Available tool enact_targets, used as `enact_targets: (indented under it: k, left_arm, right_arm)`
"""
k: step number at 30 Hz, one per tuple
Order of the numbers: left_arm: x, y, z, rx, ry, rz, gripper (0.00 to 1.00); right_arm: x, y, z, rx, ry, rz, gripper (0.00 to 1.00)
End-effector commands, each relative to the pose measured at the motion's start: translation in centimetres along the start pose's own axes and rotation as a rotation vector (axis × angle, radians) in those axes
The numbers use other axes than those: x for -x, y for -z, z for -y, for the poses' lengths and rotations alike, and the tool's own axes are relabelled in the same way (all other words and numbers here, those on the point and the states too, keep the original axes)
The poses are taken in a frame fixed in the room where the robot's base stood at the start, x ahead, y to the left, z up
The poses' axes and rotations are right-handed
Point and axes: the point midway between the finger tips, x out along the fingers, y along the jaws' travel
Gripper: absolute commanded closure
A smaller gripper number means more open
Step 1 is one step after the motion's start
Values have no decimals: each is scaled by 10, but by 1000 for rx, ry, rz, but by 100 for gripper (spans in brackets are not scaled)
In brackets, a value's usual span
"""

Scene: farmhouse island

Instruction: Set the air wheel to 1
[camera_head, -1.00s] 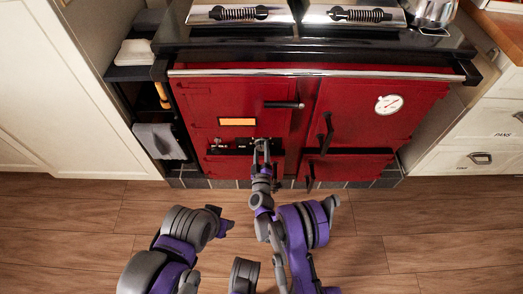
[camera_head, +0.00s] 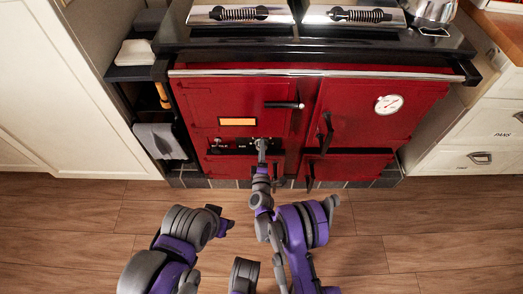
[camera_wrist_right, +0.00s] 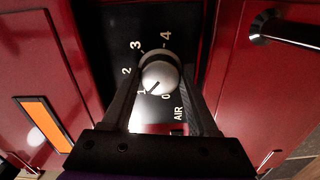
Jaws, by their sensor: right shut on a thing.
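The air wheel is a round silver knob (camera_wrist_right: 160,72) on a black panel, with 0 to 4 printed around it and AIR beside it. Its dark pointer line lies between the 1 (camera_wrist_right: 141,92) and the 0, seemingly closer to the 1. My right gripper (camera_wrist_right: 162,70) is shut on the knob, one finger on each side. In the head view my right gripper (camera_head: 262,143) reaches the black control strip low on the red stove, and its fingertips hide the knob there.
The red stove (camera_head: 380,120) has a black door handle (camera_head: 285,105) just above and right of the strip. An orange-lit window (camera_head: 237,122) sits above left. A grey towel (camera_head: 160,140) hangs at left. The wooden floor in front is clear.

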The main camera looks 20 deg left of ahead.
Motion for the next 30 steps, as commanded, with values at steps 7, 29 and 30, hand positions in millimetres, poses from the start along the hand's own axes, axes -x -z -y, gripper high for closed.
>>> enact_targets:
  k: [7,29,30]
  left_arm:
    - [0,0,0,0,0,0,50]
    - [0,0,0,0,0,0,50]
    - [0,0,0,0,0,0,50]
  right_arm:
    - [-1,-1,-1,13,-2,2,96]
    - [0,-1,0,10,-1,1,11]
    - [-1,-2,0,10,-1,1,11]
